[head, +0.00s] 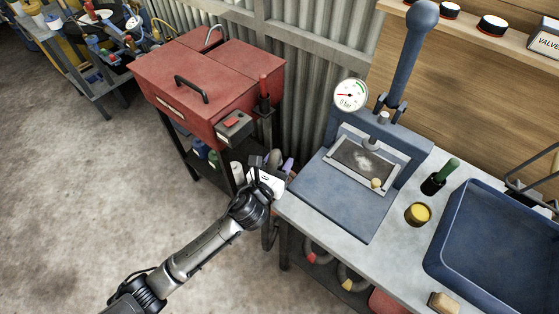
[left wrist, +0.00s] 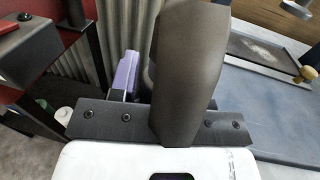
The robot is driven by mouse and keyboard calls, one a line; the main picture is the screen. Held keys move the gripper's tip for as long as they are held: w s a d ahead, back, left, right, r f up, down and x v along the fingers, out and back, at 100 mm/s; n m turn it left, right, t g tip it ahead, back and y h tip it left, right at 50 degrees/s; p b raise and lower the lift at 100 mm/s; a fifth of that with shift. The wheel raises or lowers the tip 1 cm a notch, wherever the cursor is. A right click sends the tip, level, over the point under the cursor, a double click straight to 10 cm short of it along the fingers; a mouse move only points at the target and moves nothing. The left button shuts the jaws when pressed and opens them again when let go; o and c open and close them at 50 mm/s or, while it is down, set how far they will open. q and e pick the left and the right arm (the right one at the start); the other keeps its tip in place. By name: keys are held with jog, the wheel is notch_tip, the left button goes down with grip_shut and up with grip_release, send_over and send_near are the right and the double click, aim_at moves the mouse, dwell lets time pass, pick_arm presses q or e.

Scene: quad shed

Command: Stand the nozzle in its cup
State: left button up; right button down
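A grey-brown tapered piece, which looks like the nozzle (left wrist: 187,75), fills the middle of the left wrist view. It stands lengthwise between the fingers of my left gripper (head: 276,164). One lilac finger shows on its left side; the other is hidden behind it. The fingers appear closed around it, though the contact is hidden. In the head view the nozzle (head: 272,157) is a small grey shape at the fingertips, between the red cabinet and the blue press. I cannot make out its cup for certain. My right gripper is not in view.
The blue press (head: 345,203) stands on the bench.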

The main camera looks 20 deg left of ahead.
pick_arm(q)
jog(key=shift+s, duration=0.1)
jog(key=shift+s+a+r+p, duration=0.1)
jog(key=shift+s+p, duration=0.3)
jog(key=shift+s, duration=0.2)
jog(key=s+a+p, duration=0.1)
jog(key=s+p, duration=0.1)
jog(key=s, duration=0.7)
jog(key=shift+s+p, duration=0.3)
jog(key=shift+p, duration=0.1)
jog(key=shift+a, duration=0.1)
dwell(0.3)
